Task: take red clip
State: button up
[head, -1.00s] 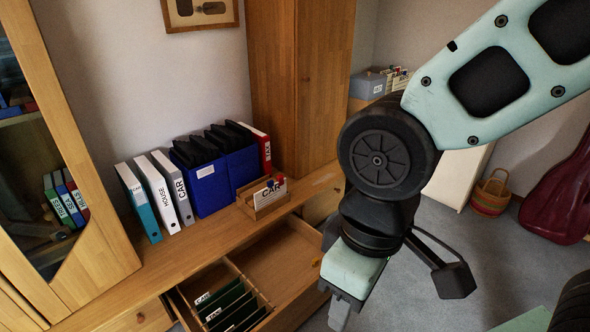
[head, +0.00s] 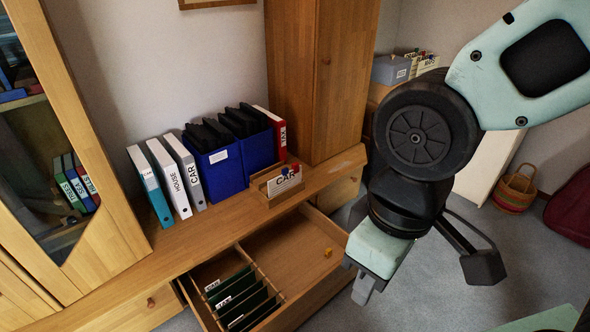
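A small card holder (head: 273,191) stands on the wooden cabinet top, with a white CAR card (head: 284,182) in it. Small red and blue clips (head: 286,171) show at the card's upper edge; they are too small to tell apart well. More small coloured clips, some red, sit on cards in the grey box (head: 393,69) at the back. My gripper (head: 366,290) points down in front of the cabinet, right of the open drawer, well apart from the card holder. I see nothing held, but its finger gap is unclear.
An open drawer (head: 285,262) juts out, with dark green hanging files (head: 235,296) and a small yellow item (head: 328,252). Binders (head: 178,182) and blue file boxes (head: 218,172) stand behind. A tall wooden cabinet (head: 340,80) rises beside the holder.

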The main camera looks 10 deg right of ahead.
aim_at(295, 166)
jog(key=i+l+u, duration=0.15)
jog(key=u, duration=0.65)
jog(key=i+l+u, duration=0.2)
jog(key=l, duration=0.25)
jog(key=i+l+u, duration=0.1)
jog(key=l+u, duration=0.15)
jog(key=l, duration=0.2)
jog(key=i+l+u, duration=0.2)
jog(key=l, duration=1.15)
jog(key=i+u, duration=0.05)
